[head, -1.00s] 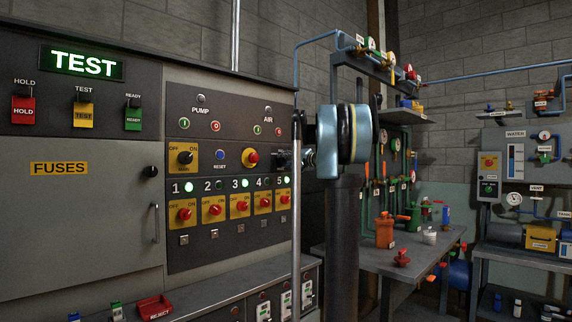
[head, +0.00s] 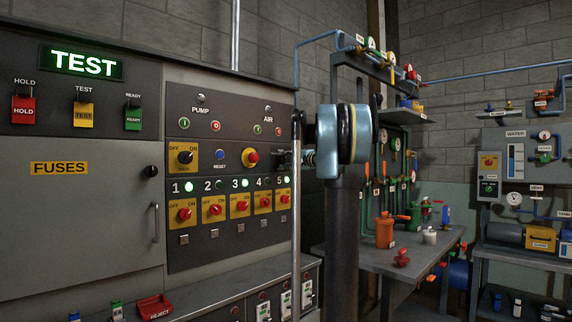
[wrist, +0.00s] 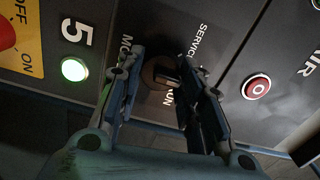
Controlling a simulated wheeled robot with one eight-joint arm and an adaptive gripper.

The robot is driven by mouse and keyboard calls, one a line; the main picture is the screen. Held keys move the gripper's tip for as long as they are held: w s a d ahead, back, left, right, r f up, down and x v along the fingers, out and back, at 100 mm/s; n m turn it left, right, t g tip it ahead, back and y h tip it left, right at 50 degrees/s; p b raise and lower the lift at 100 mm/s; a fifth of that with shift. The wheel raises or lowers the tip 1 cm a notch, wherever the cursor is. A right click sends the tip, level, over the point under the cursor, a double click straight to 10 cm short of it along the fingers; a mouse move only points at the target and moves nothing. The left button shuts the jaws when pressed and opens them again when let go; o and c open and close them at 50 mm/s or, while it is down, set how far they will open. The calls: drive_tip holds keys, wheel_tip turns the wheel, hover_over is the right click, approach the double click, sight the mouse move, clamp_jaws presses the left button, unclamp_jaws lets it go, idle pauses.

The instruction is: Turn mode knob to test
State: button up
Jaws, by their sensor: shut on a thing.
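The mode knob (wrist: 165,74) is a small dark knob on the black panel, seen between my fingers in the wrist view. Labels SERVICE and RUN show around it, and a label starting MO is partly covered by a finger. No test label is visible beside it. My gripper (wrist: 161,68) is shut on the knob, one finger on each side. In the head view my gripper (head: 285,159) is at the right edge of the control panel (head: 236,136), and my wrist hides much of it. The knob cannot be made out there.
A lit green TEST sign (head: 83,63) is at upper left. A red stop button (wrist: 257,87) and the lit lamp by number 5 (wrist: 74,69) flank my fingers. Small yellow-plated switches (head: 211,208) sit left of my gripper. A vertical pole (head: 297,225) stands close by.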

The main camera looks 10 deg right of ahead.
drive_tip(key=shift+d+f, duration=0.1)
drive_tip(key=o, duration=1.1)
drive_tip(key=shift+c, duration=0.2)
drive_tip(key=v, duration=1.1)
drive_tip(key=shift+s+d, duration=0.25)
drive_tip(key=shift+s, duration=0.05)
